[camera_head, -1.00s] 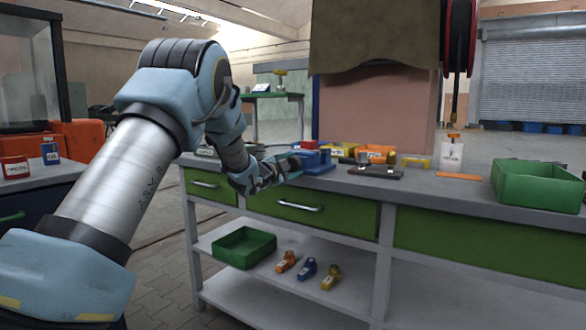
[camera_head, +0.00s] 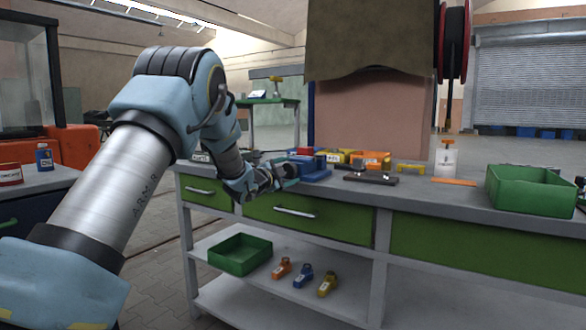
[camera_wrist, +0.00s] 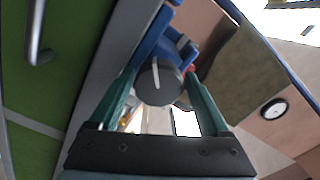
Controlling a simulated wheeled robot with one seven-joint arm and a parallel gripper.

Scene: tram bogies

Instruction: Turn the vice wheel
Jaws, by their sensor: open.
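The blue vice (camera_head: 316,173) sits at the front left of the grey workbench top. In the wrist view, the vice (camera_wrist: 165,42) shows behind its dark round wheel (camera_wrist: 160,84), which has a pale line across its face. My gripper (camera_wrist: 159,78) is open, with one green finger on each side of the wheel. I cannot tell whether the fingers touch it. In the head view, my gripper (camera_head: 282,170) is at the vice's left end, and the wheel is hidden behind it.
Yellow and orange bins (camera_head: 372,158), a dark flat tool (camera_head: 370,178), a white bottle (camera_head: 446,160) and a green crate (camera_head: 530,188) stand on the bench. Green drawers (camera_head: 300,216) with metal handles are below the top. The lower shelf holds another green crate (camera_head: 240,252) and several small coloured items.

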